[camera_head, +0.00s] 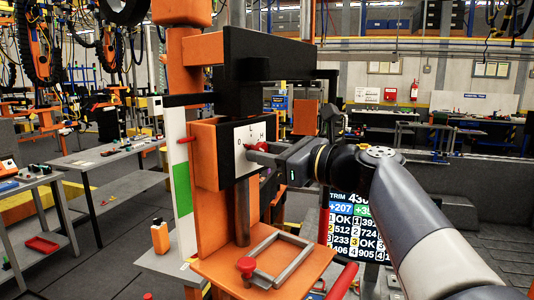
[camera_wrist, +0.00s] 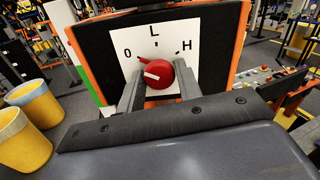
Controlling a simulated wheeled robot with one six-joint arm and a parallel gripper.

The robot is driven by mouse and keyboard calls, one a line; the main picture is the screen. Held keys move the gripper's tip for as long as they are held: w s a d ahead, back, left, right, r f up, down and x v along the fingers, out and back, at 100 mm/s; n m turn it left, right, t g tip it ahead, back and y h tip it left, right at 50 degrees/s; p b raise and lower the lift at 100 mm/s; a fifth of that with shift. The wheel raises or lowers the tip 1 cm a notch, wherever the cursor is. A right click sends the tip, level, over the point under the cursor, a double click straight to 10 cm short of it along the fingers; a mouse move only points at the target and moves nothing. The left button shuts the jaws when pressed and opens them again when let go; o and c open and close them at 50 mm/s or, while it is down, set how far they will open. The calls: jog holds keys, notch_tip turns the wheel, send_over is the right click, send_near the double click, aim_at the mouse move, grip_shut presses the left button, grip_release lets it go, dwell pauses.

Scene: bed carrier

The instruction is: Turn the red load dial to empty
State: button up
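The red load dial (camera_wrist: 158,74) sits on a white plate (camera_wrist: 188,26) marked 0, L and H. A red pointer at its upper left points toward the 0. A pale stripe lies on the dial's face. My gripper (camera_wrist: 160,78) has one finger on each side of the dial, and both appear to touch it. In the head view, my gripper (camera_head: 262,154) reaches the plate (camera_head: 246,140) from the right and partly hides the dial (camera_head: 260,147).
The plate is on a black and orange machine head (camera_head: 204,155) with a post below. A red knob (camera_head: 246,266) and grey frame stand on the orange base. A number screen (camera_head: 352,225) is at the right. Yellow bins (camera_wrist: 38,103) show at left in the wrist view.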

jog(key=o, duration=0.4)
jog(key=shift+c, duration=0.2)
jog(key=b+v, duration=0.2)
jog(key=v, duration=0.8)
jog(key=shift+s+d, duration=0.2)
jog(key=shift+d, duration=0.1)
jog(key=p+x, duration=0.2)
jog(key=x, duration=0.8)
jog(key=shift+w+a, duration=0.2)
jog(key=shift+a, duration=0.1)
